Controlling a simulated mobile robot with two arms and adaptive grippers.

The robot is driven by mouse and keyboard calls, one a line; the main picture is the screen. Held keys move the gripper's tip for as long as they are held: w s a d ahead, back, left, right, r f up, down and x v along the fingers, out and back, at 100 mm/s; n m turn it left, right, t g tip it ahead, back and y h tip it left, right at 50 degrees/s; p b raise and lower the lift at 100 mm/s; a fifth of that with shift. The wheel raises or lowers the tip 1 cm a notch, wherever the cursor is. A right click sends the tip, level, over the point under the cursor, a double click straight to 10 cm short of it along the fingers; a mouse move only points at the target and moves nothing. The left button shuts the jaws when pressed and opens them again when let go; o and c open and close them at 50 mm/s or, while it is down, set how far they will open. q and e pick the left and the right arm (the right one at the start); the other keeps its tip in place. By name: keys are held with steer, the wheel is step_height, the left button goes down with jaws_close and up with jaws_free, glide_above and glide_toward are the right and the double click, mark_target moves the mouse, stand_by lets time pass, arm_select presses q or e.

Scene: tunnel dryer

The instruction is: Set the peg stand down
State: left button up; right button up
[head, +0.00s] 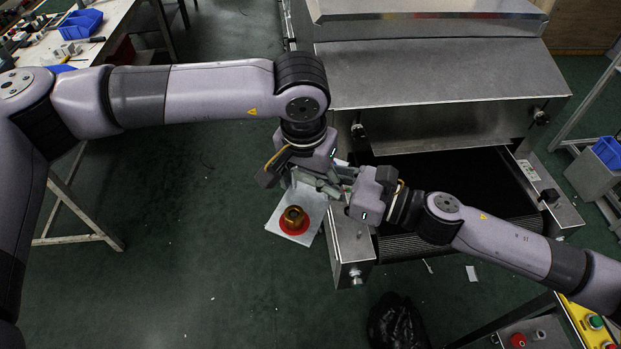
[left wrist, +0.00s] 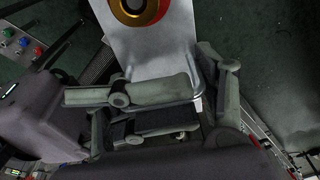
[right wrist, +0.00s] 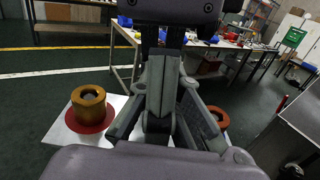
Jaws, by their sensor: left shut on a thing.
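The peg stand is a pale plate (head: 274,222) with a brass collar (head: 294,216) on a red disc at its near end. It hangs over the floor at the left of the dryer. My left gripper (head: 323,180) is shut on the stand; it also shows in the left wrist view, close to the plate (left wrist: 165,50).
The steel dryer (head: 440,75) with its dark belt (head: 450,175) is right of the stand. A workbench (head: 100,20) with blue bins (head: 80,23) is at upper left. A black bag (head: 398,322) lies on the floor. The green floor left of the stand is clear.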

steer(key=o, duration=0.5)
steer(key=shift+a+r, duration=0.1)
steer(key=shift+r, duration=0.1)
steer(key=shift+c, duration=0.2)
steer(key=shift+w, duration=0.15)
steer(key=shift+d, duration=0.2)
